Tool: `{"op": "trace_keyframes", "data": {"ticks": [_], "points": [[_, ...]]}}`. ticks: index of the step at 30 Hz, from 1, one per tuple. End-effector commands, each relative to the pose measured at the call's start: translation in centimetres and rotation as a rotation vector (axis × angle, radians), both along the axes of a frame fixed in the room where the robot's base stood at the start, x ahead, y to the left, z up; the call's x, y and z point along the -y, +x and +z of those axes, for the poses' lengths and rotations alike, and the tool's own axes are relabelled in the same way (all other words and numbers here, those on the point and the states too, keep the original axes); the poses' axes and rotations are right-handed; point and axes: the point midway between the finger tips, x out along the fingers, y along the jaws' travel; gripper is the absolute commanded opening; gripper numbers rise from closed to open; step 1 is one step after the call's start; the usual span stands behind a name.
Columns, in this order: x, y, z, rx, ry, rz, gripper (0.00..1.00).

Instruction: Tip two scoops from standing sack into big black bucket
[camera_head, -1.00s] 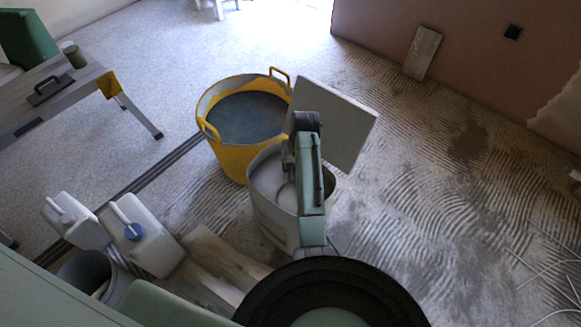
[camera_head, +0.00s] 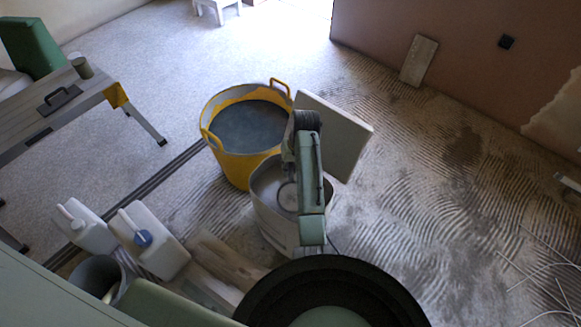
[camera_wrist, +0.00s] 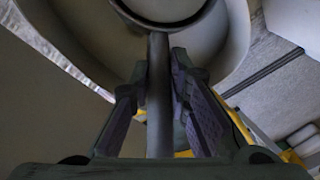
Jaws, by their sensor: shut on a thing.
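The standing sack (camera_head: 268,215), pale grey with a round open top, stands on the floor in front of the yellow tub. My arm reaches over it, and my gripper (camera_wrist: 158,75) is at its mouth, pointing down. The wrist view shows my gripper shut on a dark grey scoop handle (camera_wrist: 159,125). The round scoop head (camera_wrist: 165,12) is cut off at the top of that view, so its contents cannot be told. I cannot make out a big black bucket in either view.
A yellow tub (camera_head: 232,168) of dark grey stuff stands behind the sack. A pale flat panel (camera_head: 345,140) is close right of my arm. White jugs (camera_head: 155,240), a grey bucket (camera_head: 95,275) and boards (camera_head: 225,258) lie left. Ridged floor at right is mostly clear.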

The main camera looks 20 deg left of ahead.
Motion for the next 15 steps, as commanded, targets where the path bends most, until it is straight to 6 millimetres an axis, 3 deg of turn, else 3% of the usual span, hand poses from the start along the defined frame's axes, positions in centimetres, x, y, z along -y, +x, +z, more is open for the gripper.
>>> {"op": "trace_keyframes", "data": {"ticks": [1,15], "points": [[0.0,0.1,1.3,0.002,0.001,0.0,0.0],[-0.1,0.2,6.1,0.006,0.002,0.0,0.0]]}}
